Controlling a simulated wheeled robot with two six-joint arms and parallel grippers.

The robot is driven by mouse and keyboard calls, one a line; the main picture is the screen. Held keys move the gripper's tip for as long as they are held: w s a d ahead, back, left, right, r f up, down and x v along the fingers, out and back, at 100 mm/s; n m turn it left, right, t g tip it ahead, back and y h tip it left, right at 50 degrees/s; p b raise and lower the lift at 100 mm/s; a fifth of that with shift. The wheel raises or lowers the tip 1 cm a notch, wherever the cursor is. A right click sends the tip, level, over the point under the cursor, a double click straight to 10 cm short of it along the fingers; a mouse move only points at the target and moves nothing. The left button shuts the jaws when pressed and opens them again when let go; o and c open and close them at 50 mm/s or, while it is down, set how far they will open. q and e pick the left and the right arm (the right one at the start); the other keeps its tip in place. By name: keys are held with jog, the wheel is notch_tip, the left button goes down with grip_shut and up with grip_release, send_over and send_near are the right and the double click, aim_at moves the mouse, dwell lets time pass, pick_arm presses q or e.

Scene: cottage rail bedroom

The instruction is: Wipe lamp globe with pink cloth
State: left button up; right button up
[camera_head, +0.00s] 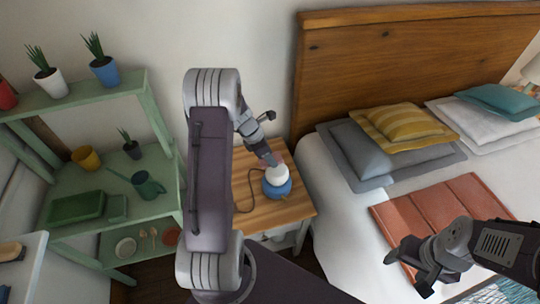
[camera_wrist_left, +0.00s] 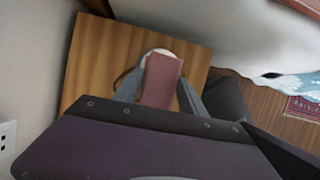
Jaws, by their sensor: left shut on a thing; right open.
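The lamp, with a white globe (camera_head: 278,174) on a round blue base (camera_head: 278,189), stands on the wooden nightstand (camera_head: 296,208). My left gripper (camera_head: 270,158) reaches down to the globe's top from behind the raised arm. In the left wrist view it is shut on the pink cloth (camera_wrist_left: 162,78), which hangs between its fingers. The globe (camera_wrist_left: 158,51) shows only as a pale rim behind the cloth there. The cloth is at the globe; whether it touches is hard to tell. My right gripper (camera_head: 408,270) is open and empty above the bed.
A cord (camera_head: 238,190) curls on the nightstand left of the lamp. A green shelf (camera_head: 155,196) with pots and a watering can (camera_head: 149,186) stands at left. The bed, with pillows and a folded red blanket (camera_head: 440,208), fills the right. The headboard (camera_head: 350,75) rises behind.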

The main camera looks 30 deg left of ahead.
pick_arm(q)
notch_tip(320, 180, up, 2)
jog(key=shift+r+p, duration=0.1)
jog(key=shift+p, duration=0.6)
jog(key=shift+r+p, duration=0.45)
jog(key=shift+p, duration=0.1)
